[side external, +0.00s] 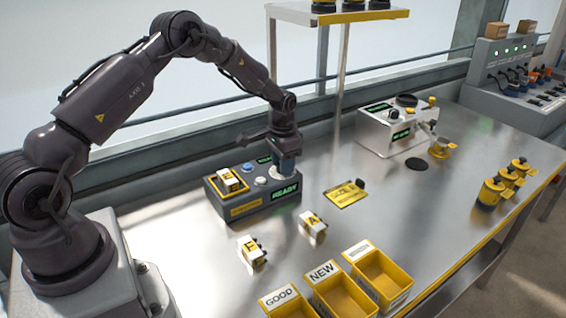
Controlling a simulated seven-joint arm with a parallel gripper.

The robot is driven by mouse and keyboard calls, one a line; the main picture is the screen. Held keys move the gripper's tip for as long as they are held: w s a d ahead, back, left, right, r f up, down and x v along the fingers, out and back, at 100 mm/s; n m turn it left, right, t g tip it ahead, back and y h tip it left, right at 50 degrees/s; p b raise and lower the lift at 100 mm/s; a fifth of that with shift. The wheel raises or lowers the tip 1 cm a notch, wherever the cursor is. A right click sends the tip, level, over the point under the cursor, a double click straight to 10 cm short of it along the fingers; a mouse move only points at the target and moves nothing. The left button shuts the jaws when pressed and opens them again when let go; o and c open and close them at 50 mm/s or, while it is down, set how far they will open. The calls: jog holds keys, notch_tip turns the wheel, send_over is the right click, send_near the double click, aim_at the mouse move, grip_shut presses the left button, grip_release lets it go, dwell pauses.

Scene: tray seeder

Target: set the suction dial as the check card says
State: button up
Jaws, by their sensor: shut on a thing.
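A dark control box (236,216) with a green READY display (285,192) stands left of centre on the bench. My gripper (286,173) points down over its right rear part, just behind the display. It is shut on what seems to be the suction dial; the fingers hide most of it, and its setting cannot be read. A pale round knob (260,181) and a blue button (248,168) sit left of the gripper on the box top. A yellow card (346,196), likely the check card, lies flat to the right; its print is too small to read.
A yellow-and-white block (231,181) sits on the box's left end. Two labelled blocks (252,251) (313,223) lie in front. Yellow bins (337,291) line the front edge.

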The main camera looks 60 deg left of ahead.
jog(key=shift+m, duration=0.6)
jog(key=o, duration=0.9)
jog(key=shift+r, duration=0.1)
notch_tip(320, 180, up, 13)
jog(key=shift+f, duration=0.1)
jog(key=shift+w, duration=0.1)
